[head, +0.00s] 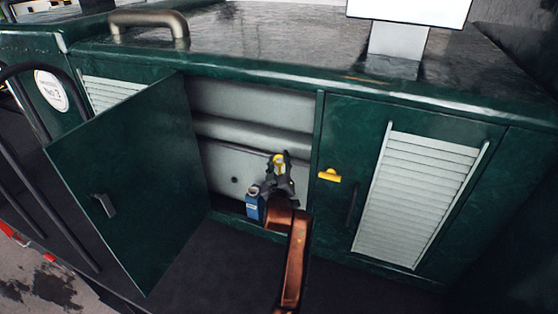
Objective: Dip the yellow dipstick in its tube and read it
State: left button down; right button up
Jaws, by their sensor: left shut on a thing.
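My left gripper (279,172) reaches into the open compartment of the green tram body and is shut on the yellow dipstick (278,158). Only the dipstick's yellow top shows, between the dark fingers. The rest of it and its tube are hidden behind my gripper and arm, so I cannot tell whether the dipstick is in the tube. My right gripper is not in view.
The left green door (130,180) stands open. A blue container (252,205) stands at the compartment's floor, just left of my wrist. A pipe (250,132) crosses the compartment.

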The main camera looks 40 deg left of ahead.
pick_arm(q)
jog(key=shift+f+b, duration=5.15)
jog(key=shift+f, duration=3.05)
notch_tip(320, 180, up, 23)
jog(key=p, duration=2)
